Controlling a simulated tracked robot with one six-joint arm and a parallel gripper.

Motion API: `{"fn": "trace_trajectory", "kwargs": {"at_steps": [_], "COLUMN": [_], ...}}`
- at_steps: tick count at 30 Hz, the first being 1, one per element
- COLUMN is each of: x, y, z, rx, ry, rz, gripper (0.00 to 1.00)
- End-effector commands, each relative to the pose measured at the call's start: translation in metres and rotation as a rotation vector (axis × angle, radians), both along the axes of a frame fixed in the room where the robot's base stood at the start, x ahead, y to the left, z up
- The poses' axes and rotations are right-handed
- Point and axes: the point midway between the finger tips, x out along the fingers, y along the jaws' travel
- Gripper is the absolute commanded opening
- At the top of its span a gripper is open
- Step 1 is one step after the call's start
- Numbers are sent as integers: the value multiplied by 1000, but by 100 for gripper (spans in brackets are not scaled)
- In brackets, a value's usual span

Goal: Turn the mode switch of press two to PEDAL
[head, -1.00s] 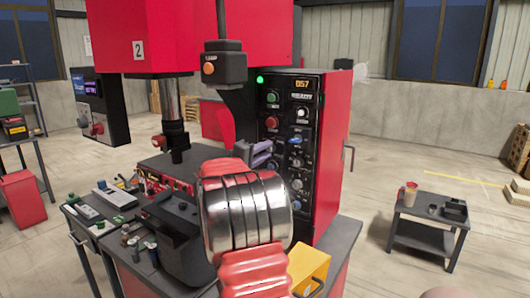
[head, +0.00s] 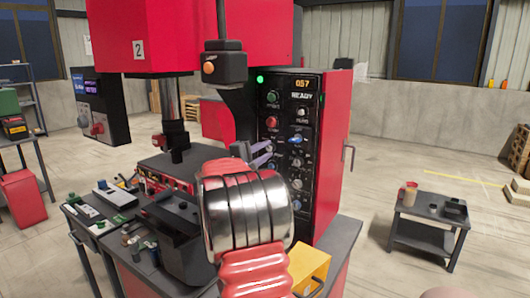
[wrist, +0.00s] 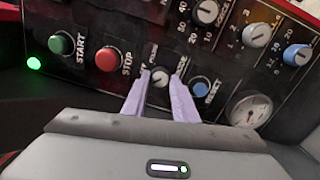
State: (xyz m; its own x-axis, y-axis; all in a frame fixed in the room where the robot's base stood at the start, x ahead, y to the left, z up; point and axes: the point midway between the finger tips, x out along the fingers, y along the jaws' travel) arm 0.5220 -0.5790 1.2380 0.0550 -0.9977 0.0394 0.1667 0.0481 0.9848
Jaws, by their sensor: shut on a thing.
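Press two (head: 180,30), red with a "2" plate, stands with its black control panel (head: 312,150) facing me. The panel screen (head: 302,83) shows "057" and below it "READY". My gripper (head: 267,153) reaches the panel just below the red STOP button (head: 272,122).
Close around the fingers are the green START button (wrist: 61,43), a pressure gauge (wrist: 249,109) and several knobs. A hanging pendant box (head: 224,65) is above my arm. A small side table (head: 428,215) stands at right with clear floor around it.

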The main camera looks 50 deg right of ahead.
Motion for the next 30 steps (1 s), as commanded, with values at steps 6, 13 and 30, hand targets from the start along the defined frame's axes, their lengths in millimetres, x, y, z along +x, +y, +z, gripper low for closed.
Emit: {"fn": "trace_trajectory", "kwargs": {"at_steps": [6,13,30], "x": [1,1,-2], "y": [1,0,55], "z": [-4,-2,-4], "rx": [6,3,3], "ry": [3,1,1], "rz": [3,1,4], "gripper": [40,45,45]}}
